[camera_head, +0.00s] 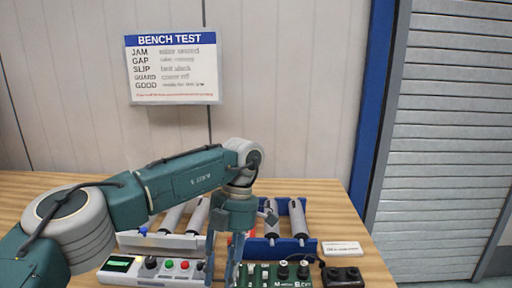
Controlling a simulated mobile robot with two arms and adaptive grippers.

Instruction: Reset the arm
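My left arm (185,178) is teal and grey and reaches in from the left over the wooden bench. My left gripper (222,266) points down over the middle of the bench. Its two fingers are spread apart, with no object visible between them. The fingers hang between a grey control box and a green circuit board, partly covering the edges of both. I cannot tell how far above the bench the fingertips are. My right gripper is not in view.
A control box (155,281) with coloured buttons, a green board (270,281), a dark two-knob box (343,277) and a white label card (342,248) lie in front. Roller units, one with a blue frame (299,219), stand behind. A "BENCH TEST" sign (172,68) hangs above.

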